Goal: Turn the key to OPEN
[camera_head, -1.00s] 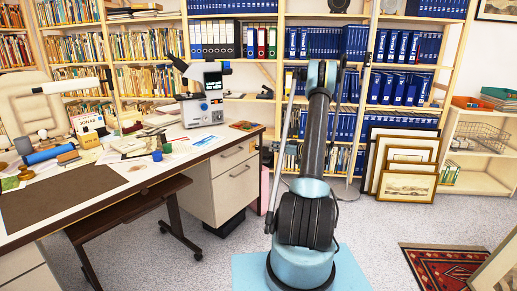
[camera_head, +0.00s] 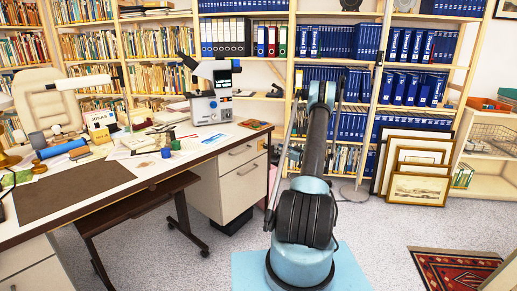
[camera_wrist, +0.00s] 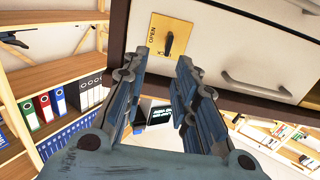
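The key (camera_wrist: 168,41) is dark and sits in a square brass plate (camera_wrist: 184,28) marked OPEN, on a pale panel at the top of the wrist view. The lettering appears sideways. My gripper (camera_wrist: 160,62) is open, its two blue-grey fingers apart with a gap between them. The fingertips point toward the plate, just below the key in the picture. Nothing is held between them, and I cannot tell the exact distance to the key. In the head view my gripper is not clearly visible, and I cannot make out the key.
A desk (camera_head: 130,185) with drawers (camera_head: 243,182) stands at left, bearing a microscope (camera_head: 213,95) and small items. A metal handle (camera_wrist: 255,86) lies right of the plate in the wrist view. Framed prints (camera_head: 420,187) lean against shelves at right.

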